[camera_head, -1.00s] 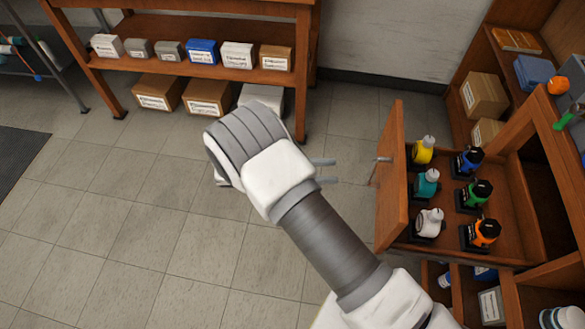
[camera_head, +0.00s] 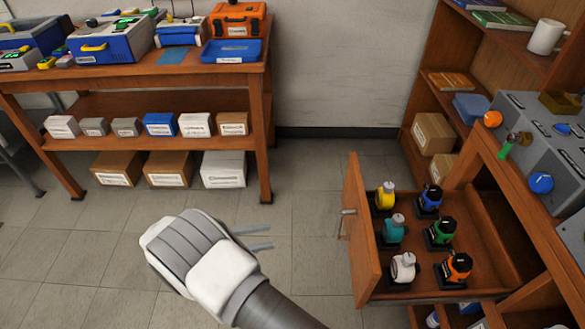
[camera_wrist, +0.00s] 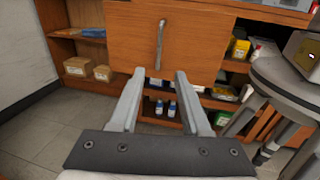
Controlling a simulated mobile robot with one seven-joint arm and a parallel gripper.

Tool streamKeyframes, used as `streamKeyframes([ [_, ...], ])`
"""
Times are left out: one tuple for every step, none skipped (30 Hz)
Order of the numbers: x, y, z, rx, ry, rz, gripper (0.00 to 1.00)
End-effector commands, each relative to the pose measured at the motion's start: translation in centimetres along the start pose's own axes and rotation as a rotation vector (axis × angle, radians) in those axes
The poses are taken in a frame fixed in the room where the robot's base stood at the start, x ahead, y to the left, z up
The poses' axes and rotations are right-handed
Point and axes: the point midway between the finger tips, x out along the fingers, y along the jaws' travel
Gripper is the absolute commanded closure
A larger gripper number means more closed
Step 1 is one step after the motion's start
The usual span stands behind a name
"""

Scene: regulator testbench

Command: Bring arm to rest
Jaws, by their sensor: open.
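My gripper (camera_head: 262,239) is open and empty. In the head view its two thin fingers point right, above the floor and left of the open drawer. In the wrist view the two fingers of my gripper (camera_wrist: 158,95) stand apart, with nothing between them. Beyond the fingers is the wooden drawer front (camera_wrist: 145,45) with its metal handle (camera_wrist: 161,38). My fingers appear apart from the handle.
The open drawer (camera_head: 357,235) juts out at the right, holding several bottle-like regulators, such as a yellow one (camera_head: 385,197). A wooden bench (camera_head: 180,72) with boxes stands at the back left. A round stool (camera_wrist: 290,88) shows in the wrist view. Floor (camera_head: 90,265) at left is clear.

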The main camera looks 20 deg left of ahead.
Motion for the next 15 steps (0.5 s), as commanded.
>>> streamKeyframes([
  [0.0,0.0,0.0,0.000,0.000,0.000,0.53],
  [0.0,0.0,0.0,0.000,0.000,0.000,0.53],
  [0.0,0.0,0.0,0.000,0.000,0.000,0.53],
  [0.1,0.0,0.1,0.001,0.002,-0.002,0.53],
  [0.2,0.1,0.2,0.003,0.005,-0.005,0.53],
  [0.4,0.2,0.4,0.006,0.013,-0.012,0.53],
  [0.6,0.3,0.7,0.010,0.021,-0.019,0.53],
  [0.9,0.5,1.1,0.016,0.033,-0.029,0.53],
  [1.5,0.7,1.6,0.024,0.051,-0.048,0.53],
  [2.0,0.9,2.2,0.032,0.070,-0.063,0.53],
  [2.5,1.1,2.7,0.040,0.090,-0.082,0.53],
  [3.4,1.4,3.5,0.054,0.118,-0.107,0.53],
  [4.1,1.5,4.2,0.066,0.142,-0.129,0.53],
  [4.7,1.7,4.8,0.079,0.165,-0.150,0.53],
  [5.7,1.8,5.6,0.096,0.196,-0.178,0.53],
])
